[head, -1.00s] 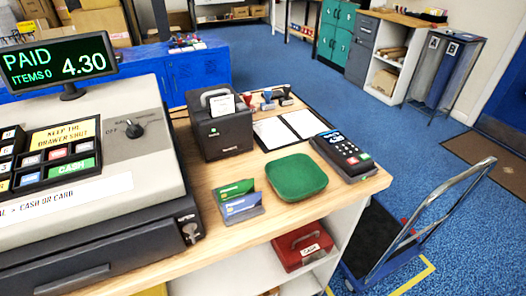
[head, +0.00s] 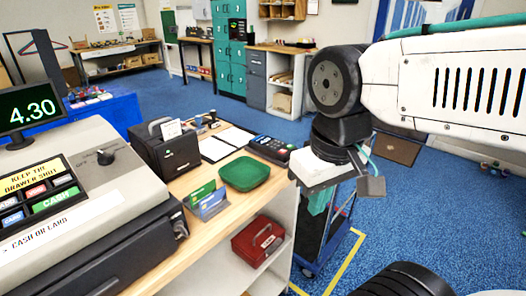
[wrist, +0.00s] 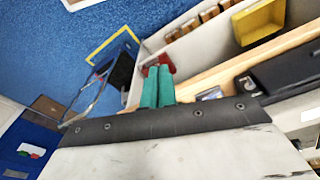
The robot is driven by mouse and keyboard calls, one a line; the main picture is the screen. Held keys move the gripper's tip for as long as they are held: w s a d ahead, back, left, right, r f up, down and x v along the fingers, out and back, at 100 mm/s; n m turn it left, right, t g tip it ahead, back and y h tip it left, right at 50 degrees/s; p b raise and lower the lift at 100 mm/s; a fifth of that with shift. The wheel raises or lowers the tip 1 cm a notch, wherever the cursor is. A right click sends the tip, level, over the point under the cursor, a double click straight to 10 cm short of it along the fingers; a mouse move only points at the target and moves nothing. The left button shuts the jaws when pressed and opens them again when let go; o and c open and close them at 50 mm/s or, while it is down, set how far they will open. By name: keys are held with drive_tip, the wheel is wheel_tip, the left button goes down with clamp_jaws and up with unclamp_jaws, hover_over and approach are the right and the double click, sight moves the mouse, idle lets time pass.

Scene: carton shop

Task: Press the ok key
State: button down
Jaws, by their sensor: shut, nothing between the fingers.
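The card terminal (head: 271,149) lies at the right end of the wooden counter in the head view. It is dark with a small screen, and its ok key is too small to make out. My gripper (head: 318,203) is to the right of the terminal, past the counter's end, with its teal fingers pointing down. In the wrist view the two teal fingers (wrist: 157,87) lie side by side, shut and empty. I cannot make out the terminal in the wrist view.
A green tray (head: 245,174) sits in front of the terminal. A card holder (head: 208,201), a dark printer (head: 166,150) and the cash register (head: 75,205) stand left. A red cash box (head: 258,240) is on the shelf below.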

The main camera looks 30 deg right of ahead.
drive_tip(key=shift+w, duration=0.15)
drive_tip(key=m+t+h, duration=0.3)
drive_tip(key=h, duration=0.5)
hover_over(288, 147)
drive_tip(key=shift+f, duration=0.15)
drive_tip(key=shift+f, duration=4.45)
drive_tip(key=shift+f, duration=0.15)
drive_tip(key=shift+f, duration=0.25)
